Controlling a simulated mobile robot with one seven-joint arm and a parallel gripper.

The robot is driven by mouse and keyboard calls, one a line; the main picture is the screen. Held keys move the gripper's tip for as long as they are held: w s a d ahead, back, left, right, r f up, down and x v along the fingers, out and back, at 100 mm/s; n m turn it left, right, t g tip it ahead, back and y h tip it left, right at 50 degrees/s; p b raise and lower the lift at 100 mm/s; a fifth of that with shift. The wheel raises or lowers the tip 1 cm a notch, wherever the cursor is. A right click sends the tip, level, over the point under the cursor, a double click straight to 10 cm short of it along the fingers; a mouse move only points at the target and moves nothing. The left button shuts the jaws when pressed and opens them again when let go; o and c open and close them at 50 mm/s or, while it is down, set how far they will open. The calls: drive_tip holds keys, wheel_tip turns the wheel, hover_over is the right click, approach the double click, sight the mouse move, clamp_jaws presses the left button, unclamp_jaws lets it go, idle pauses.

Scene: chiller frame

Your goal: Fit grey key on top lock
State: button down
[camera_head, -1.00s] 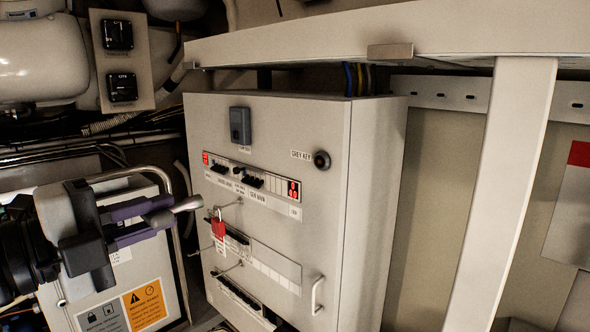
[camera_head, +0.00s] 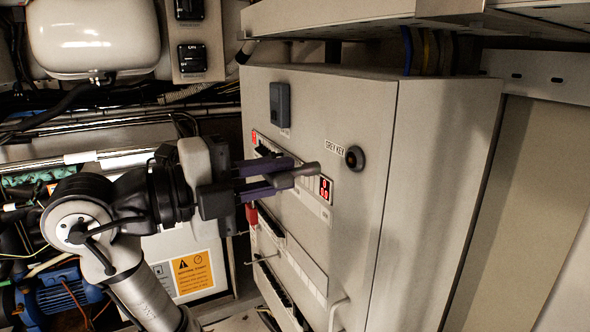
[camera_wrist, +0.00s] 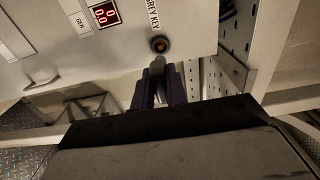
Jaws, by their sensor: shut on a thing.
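My gripper (camera_head: 276,177) has purple fingers shut on the grey key (camera_head: 305,171), whose rounded tip points right toward the cabinet. The lock is a round dark socket (camera_head: 354,158) beside the "GREY KEY" label, high on the cabinet front. In the head view the key tip is left of the lock and a little lower, with a visible gap. In the wrist view the lock (camera_wrist: 160,44) shows an orange-brown centre, just above the key and purple fingers (camera_wrist: 159,84). The part of the key between the fingers is mostly hidden.
The pale cabinet (camera_head: 345,240) has a red digital display (camera_head: 325,190), a grey box (camera_head: 280,105), a red padlock (camera_head: 252,214) and a handle (camera_head: 338,312). A metal shelf (camera_head: 370,15) overhangs it. A white tank (camera_head: 92,38) is upper left.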

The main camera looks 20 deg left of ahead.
sight(305, 168)
drive_tip(key=shift+s+a, duration=0.1)
drive_tip(key=shift+s, duration=0.05)
drive_tip(key=shift+p+x, duration=0.45)
drive_tip(key=shift+x, duration=2.5)
drive_tip(key=shift+b, duration=0.95)
drive_tip(key=shift+w+d, duration=0.3)
drive_tip(key=shift+w, duration=0.2)
idle(0.5)
drive_tip(key=c, duration=1.3)
unclamp_jaws()
drive_tip(key=shift+c, duration=0.2)
